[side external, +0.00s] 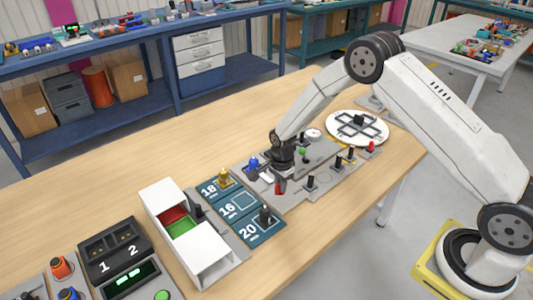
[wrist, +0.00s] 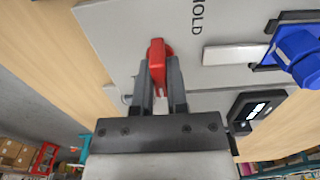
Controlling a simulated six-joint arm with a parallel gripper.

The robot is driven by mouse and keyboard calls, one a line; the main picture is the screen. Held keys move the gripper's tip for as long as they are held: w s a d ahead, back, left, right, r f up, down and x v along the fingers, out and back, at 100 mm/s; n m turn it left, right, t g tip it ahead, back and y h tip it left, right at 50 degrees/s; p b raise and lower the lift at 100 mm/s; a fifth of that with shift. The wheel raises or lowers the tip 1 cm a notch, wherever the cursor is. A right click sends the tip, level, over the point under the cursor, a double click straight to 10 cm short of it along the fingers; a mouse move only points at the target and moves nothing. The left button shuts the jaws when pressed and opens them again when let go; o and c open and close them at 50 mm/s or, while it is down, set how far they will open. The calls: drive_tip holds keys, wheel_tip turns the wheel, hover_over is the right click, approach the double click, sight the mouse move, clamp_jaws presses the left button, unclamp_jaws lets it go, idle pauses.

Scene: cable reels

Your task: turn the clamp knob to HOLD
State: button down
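The red clamp knob (wrist: 157,48) is in the wrist view, on a grey panel (wrist: 235,20). It also shows as a small red part (side external: 280,187) below my gripper in the side view. The fingers of my gripper (wrist: 159,68) lie on either side of the knob, with its red body filling the gap at their tips. In the side view, my gripper (side external: 279,176) is low over the panel and its fingers are hard to make out. A HOLD label (wrist: 197,15) is printed to the right of the knob, partly cut by the top edge. Contact under the fingertips is hidden.
A blue knob (wrist: 300,52) and a white plate (wrist: 235,54) lie to the right of the red knob. Black levers (side external: 311,182) stand beside my gripper. A white round plate (side external: 375,136) lies behind.

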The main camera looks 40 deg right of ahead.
drive_tip(key=shift+n, duration=0.3)
drive_tip(key=n, duration=0.8)
drive_tip(key=shift+n, duration=4.9)
drive_tip(key=c, duration=0.7)
unclamp_jaws()
